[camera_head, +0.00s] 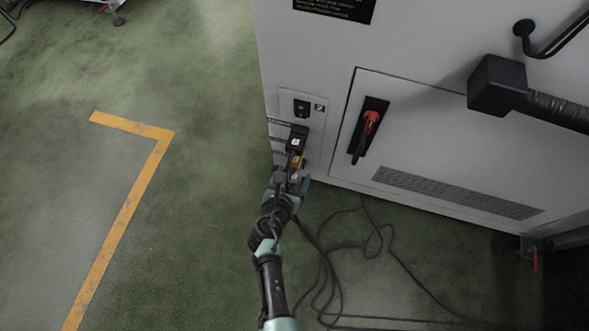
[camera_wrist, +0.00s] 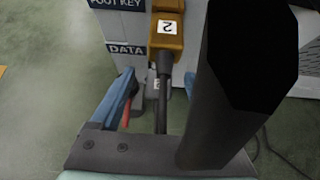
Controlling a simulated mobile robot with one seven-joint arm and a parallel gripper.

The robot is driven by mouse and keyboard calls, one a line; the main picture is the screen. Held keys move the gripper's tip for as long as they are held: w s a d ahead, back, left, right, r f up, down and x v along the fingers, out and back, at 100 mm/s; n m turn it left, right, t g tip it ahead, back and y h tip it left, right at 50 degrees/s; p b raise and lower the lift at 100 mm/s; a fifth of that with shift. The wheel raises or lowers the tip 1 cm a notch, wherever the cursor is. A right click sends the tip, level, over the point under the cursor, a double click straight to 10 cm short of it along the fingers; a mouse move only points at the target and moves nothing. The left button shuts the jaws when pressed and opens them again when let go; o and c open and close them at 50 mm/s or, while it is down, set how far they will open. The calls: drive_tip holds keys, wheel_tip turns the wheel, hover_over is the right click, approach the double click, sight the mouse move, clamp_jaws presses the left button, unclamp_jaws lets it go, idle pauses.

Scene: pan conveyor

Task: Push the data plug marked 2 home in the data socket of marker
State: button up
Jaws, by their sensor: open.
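The orange data plug marked 2 (camera_wrist: 168,30) shows at the top of the wrist view, beside the DATA label (camera_wrist: 125,49). A black cable sleeve (camera_wrist: 163,80) runs down from it. In the head view the plug (camera_head: 298,162) is small, at the cabinet's lower left panel. My gripper (camera_wrist: 152,90) is open, with one blue finger left of the sleeve and one right of it. In the head view my gripper (camera_head: 290,181) is just below the plug. The data socket face is hidden, so I cannot tell how deep the plug sits.
A large black body (camera_wrist: 240,70) blocks the wrist view's right side. Loose cables (camera_head: 335,255) lie on the floor; the left floor is clear.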

drive_tip(key=p+v, duration=0.5)
drive_tip(key=v, duration=0.6)
drive_tip(key=shift+p, duration=0.4)
